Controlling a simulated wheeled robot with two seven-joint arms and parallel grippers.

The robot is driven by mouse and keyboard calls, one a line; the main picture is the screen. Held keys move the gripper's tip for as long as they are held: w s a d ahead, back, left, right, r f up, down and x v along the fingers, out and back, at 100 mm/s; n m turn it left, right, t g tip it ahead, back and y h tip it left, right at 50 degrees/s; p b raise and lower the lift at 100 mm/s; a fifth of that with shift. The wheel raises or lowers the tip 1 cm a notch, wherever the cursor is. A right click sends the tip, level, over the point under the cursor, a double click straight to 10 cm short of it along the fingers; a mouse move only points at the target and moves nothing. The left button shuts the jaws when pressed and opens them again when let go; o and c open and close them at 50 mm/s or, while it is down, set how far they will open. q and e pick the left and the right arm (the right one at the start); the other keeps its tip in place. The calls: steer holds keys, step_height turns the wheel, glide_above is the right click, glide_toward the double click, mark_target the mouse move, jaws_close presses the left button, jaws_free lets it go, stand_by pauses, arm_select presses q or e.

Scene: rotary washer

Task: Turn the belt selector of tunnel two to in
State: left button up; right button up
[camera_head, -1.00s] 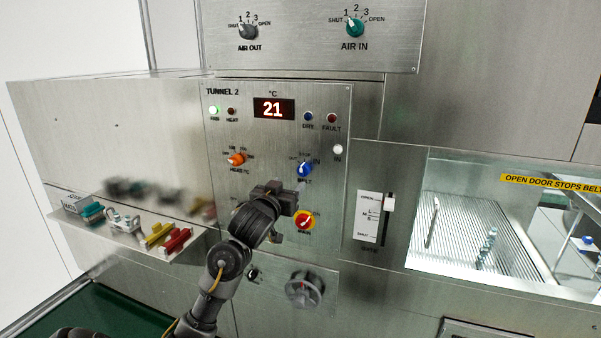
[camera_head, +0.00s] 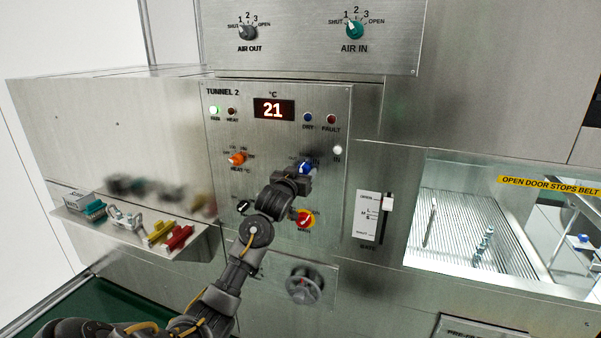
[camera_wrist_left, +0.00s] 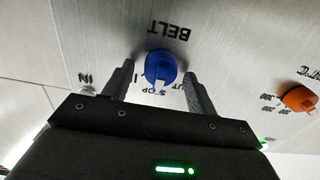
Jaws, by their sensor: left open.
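The blue belt selector (camera_head: 306,166) sits on the tunnel 2 panel, right of the orange heat knob and above the red and yellow main switch. My left gripper (camera_head: 302,178) is right in front of it and covers its lower part and lettering. In the left wrist view, which is upside down, the blue selector (camera_wrist_left: 160,68) shows between the tips of my open left gripper (camera_wrist_left: 158,78), with a finger on each side. Its white mark appears to point toward STOP. Gaps show beside it; contact cannot be told. My right gripper is not in view.
The orange heat knob (camera_head: 236,158) and the red and yellow main switch (camera_head: 305,219) are close to my gripper. The gate slider (camera_head: 387,203) is to the right. A shelf (camera_head: 190,243) with small coloured parts is at the left.

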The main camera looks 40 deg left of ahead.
arm_select(q)
steer(key=c, duration=1)
